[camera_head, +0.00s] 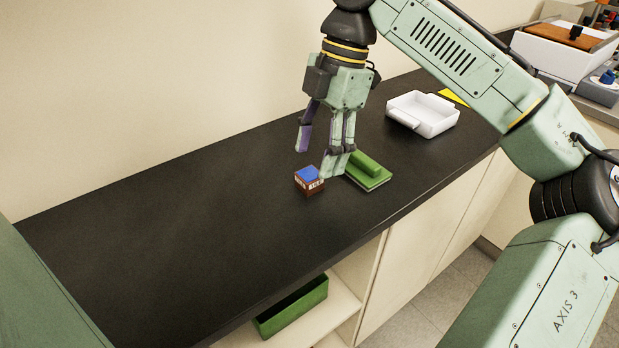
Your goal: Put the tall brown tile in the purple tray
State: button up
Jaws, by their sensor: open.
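My gripper (319,156) points down over the black counter and is open, its fingers apart with nothing between them. A small brown block with a blue top and white marks (309,181) stands on the counter just below the fingertips. I cannot tell if the nearer fingertip touches it. I cannot tell whether this block is the tall brown tile. A flat brown piece (566,36) lies on a white box at the far right back. No purple tray is plain in view; only one finger of my gripper looks purple.
A green flat piece with a raised bar (369,171) lies right beside the gripper. A white open tray (424,115) and a yellow piece (454,97) are farther back. A green bin (290,306) sits on the shelf below. The counter's left part (170,235) is clear.

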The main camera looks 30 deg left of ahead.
aim_at(310, 174)
jog(key=x, duration=0.4)
jog(key=shift+w+a+f, duration=0.1)
jog(key=shift+a, duration=0.15)
jog(key=shift+c, duration=0.4)
jog(key=c, duration=1.1)
jog(key=shift+c, duration=0.2)
